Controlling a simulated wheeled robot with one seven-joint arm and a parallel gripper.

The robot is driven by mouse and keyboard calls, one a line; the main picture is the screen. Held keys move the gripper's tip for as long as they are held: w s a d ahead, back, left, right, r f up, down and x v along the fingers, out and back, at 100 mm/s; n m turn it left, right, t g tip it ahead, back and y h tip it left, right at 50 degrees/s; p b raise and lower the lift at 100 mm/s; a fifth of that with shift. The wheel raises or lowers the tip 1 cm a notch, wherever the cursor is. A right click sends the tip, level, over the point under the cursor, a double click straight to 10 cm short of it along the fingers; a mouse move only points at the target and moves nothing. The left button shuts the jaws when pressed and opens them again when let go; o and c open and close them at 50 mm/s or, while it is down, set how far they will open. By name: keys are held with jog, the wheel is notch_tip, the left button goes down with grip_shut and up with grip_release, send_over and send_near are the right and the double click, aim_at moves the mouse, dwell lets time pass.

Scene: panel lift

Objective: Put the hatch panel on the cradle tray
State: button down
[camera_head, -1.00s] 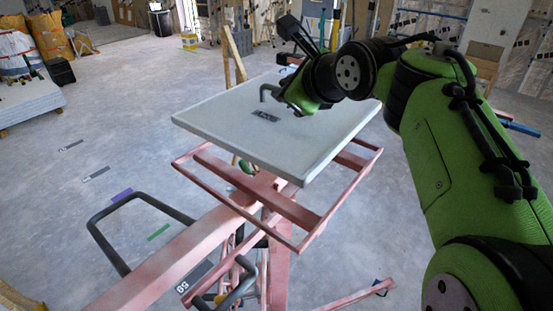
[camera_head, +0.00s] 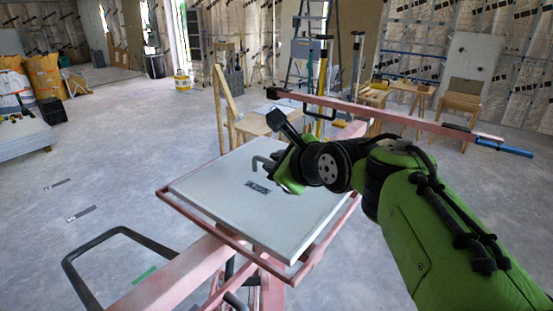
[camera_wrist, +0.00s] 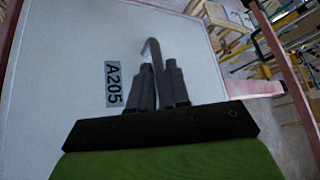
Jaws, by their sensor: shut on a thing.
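The hatch panel (camera_head: 235,210) is a flat pale grey square board with a dark label and a bent handle (camera_head: 262,162) on top. It lies flat within the pink frame of the cradle tray (camera_head: 205,228), with the rim showing along its near edges. Whether it touches the tray all round I cannot tell. My gripper (camera_head: 284,170) is over the panel, shut on the handle. In the wrist view my gripper's fingers (camera_wrist: 160,85) close around the grey handle (camera_wrist: 153,50) beside the label A205 (camera_wrist: 113,84). The fingers hide part of the handle.
The pink lift's arm (camera_head: 175,272) and a dark bent push bar (camera_head: 75,270) stand at the near left. A pink beam (camera_head: 400,115) crosses behind my arm. Wooden trestles, a ladder (camera_head: 308,45) and a chair stand farther back. The left floor is open.

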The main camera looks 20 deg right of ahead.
jog(key=shift+r, duration=0.1)
jog(key=c, duration=1.5)
grip_release()
jog(key=shift+f, duration=0.2)
jog(key=o, duration=0.4)
jog(key=shift+r, duration=0.1)
jog(key=shift+s+r, duration=0.2)
jog(key=shift+r, duration=0.05)
jog(key=v, duration=1.1)
jog(key=shift+s+d+p, duration=0.1)
jog(key=shift+s+p, duration=0.2)
jog(key=shift+s, duration=0.05)
